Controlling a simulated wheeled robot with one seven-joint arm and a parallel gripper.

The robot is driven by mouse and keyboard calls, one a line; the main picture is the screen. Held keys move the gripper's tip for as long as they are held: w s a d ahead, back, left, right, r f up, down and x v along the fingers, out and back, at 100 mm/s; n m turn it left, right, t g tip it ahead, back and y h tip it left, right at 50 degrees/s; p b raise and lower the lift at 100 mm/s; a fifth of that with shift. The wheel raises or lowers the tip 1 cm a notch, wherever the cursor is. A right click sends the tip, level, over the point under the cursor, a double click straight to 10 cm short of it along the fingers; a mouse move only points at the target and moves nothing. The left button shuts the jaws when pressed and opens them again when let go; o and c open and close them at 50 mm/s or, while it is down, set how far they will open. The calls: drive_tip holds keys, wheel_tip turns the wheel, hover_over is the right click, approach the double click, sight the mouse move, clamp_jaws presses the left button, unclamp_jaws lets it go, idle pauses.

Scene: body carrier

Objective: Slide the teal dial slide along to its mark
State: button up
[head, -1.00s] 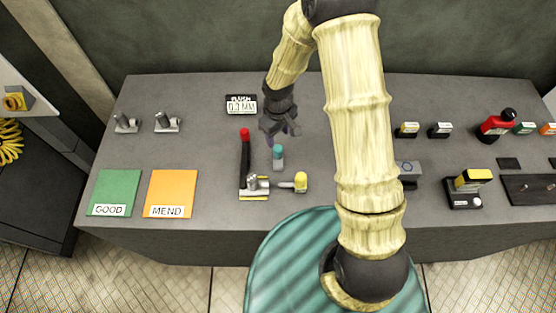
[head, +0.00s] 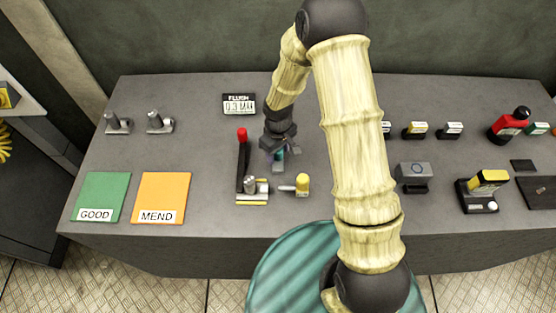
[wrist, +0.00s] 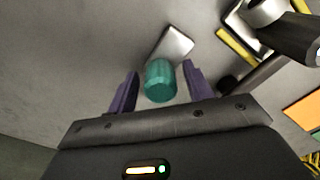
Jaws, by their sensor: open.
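The teal dial slide (wrist: 160,82) shows in the wrist view as a ribbed teal knob on a pale grey base plate (wrist: 174,46). My gripper (wrist: 160,90) is open, with its two purple fingers on either side of the knob and a visible gap at each side. In the head view my gripper (head: 279,150) points down over the teal dial slide (head: 278,162), which is partly hidden by the fingers. A mark for the slide cannot be made out.
A clamp with a red-tipped lever (head: 242,158) stands just left of my gripper. A yellow-capped piece (head: 302,184) is in front. A sign reading FLUSH (head: 239,104) is behind. Green (head: 101,196) and orange (head: 161,197) mats lie at the left.

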drive_tip(key=c, duration=1)
drive_tip(key=shift+w+d+p, duration=0.2)
drive_tip(key=shift+w+p, duration=0.85)
drive_tip(key=shift+w, duration=3.8)
drive_tip(key=o, duration=1.1)
drive_tip(key=shift+w, duration=0.1)
drive_tip(key=shift+r+p, duration=2.25)
drive_tip(key=shift+r, duration=1.25)
drive_tip(key=shift+r, duration=0.1)
